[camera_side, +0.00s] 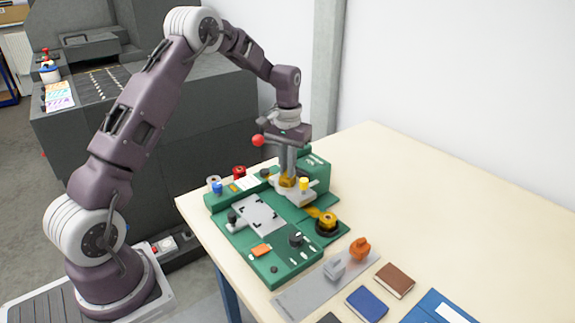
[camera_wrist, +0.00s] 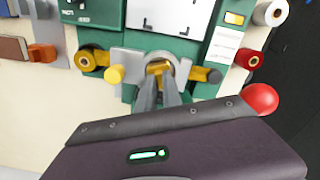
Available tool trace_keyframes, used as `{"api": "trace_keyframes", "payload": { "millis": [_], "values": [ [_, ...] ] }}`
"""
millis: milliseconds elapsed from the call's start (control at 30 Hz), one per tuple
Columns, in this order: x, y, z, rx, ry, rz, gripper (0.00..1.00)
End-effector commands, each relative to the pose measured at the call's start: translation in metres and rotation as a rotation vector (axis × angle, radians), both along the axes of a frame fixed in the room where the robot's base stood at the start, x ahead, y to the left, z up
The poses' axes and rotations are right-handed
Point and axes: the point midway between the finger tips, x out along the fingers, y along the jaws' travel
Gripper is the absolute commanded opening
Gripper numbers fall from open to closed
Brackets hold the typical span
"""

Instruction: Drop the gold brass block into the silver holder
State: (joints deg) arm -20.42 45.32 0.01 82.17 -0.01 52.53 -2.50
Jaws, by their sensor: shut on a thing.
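The silver holder (camera_side: 297,198) is a pale grey bracket on the green fixture, below my gripper. In the wrist view the holder (camera_wrist: 130,63) is grey with a rounded opening. My gripper (camera_side: 288,176) points down over the holder, shut on the gold brass block (camera_side: 287,182). In the wrist view the block (camera_wrist: 159,67) shows between the tips of my gripper (camera_wrist: 160,77), within the outline of the opening. The fingers hide part of the block and opening. I cannot tell whether its lower end is inside the holder or just above it.
A yellow knob (camera_side: 304,184) stands close beside the holder. The green fixture (camera_side: 280,265) carries a grey plate (camera_side: 258,215) and a gold roller (camera_side: 327,220). Orange and grey pieces, notebooks (camera_side: 394,280) lie at front right. The table's right side (camera_side: 450,210) is clear.

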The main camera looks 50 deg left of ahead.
Motion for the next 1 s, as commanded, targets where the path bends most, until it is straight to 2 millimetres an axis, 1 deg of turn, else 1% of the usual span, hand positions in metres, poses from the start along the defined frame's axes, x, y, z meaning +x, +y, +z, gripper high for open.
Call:
{"api": "trace_keyframes", "payload": {
  "millis": [267,300,333,633,1000],
  "values": [
    [0.0,0.0,-0.005,0.0,-0.001,0.0,0.0],
    [0.0,0.0,-0.006,0.0,-0.001,0.0,0.14],
    [0.0,0.0,-0.006,0.0,-0.001,0.0,0.19],
    [0.0,0.0,-0.005,0.0,-0.001,0.0,0.19],
    [0.001,0.0,0.032,0.001,-0.003,-0.001,0.19]
  ]
}}
